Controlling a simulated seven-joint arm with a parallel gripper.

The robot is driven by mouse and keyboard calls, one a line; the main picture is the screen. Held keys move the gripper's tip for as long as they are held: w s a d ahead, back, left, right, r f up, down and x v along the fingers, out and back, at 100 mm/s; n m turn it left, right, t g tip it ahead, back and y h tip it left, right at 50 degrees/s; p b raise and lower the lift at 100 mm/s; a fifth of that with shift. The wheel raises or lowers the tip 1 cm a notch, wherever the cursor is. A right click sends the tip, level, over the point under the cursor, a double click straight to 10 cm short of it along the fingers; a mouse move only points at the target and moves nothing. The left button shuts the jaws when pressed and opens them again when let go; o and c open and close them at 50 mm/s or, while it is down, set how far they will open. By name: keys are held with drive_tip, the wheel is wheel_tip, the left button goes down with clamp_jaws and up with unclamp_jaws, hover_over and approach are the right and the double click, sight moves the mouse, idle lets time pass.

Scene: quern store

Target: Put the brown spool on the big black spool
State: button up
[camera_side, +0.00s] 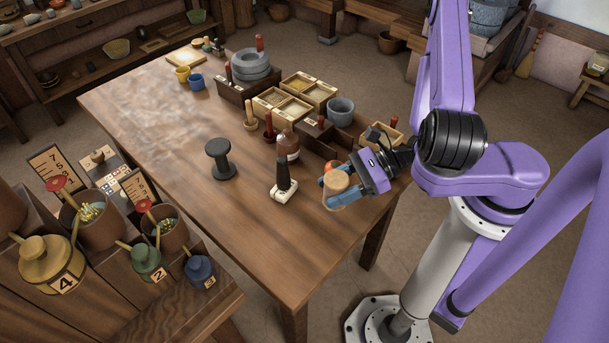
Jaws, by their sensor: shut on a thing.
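The big black spool (219,160) stands upright on the wooden table, left of the middle, with nothing on its top. My gripper (340,192) is at the table's right edge, to the right of the black spool and well apart from it. Its blue fingers are shut on a light brown round piece, which looks like the brown spool (337,182). The fingers hide part of it. I cannot tell whether it touches the table.
An orange-red thing (330,166) is close behind the held piece. Trays (283,100) and a grey pot (340,110) fill the back. The near left tabletop is clear.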

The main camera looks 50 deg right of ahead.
drive_tip(key=w+d+r+m+t, duration=0.1)
drive_tip(key=w+d+r, duration=0.2)
drive_tip(key=w, duration=0.8)
drive_tip(key=w+a+r+m+t+h, duration=0.15)
drive_tip(key=w+a+r, duration=0.35)
drive_tip(key=w+r, duration=0.5)
hover_over(217, 145)
drive_tip(key=f, duration=0.8)
drive_tip(key=shift+s+f, duration=0.25)
drive_tip(key=shift+s, duration=0.1)
drive_tip(key=shift+w+f, duration=0.2)
drive_tip(key=shift+f, duration=1.65)
drive_tip(key=shift+f, duration=0.1)
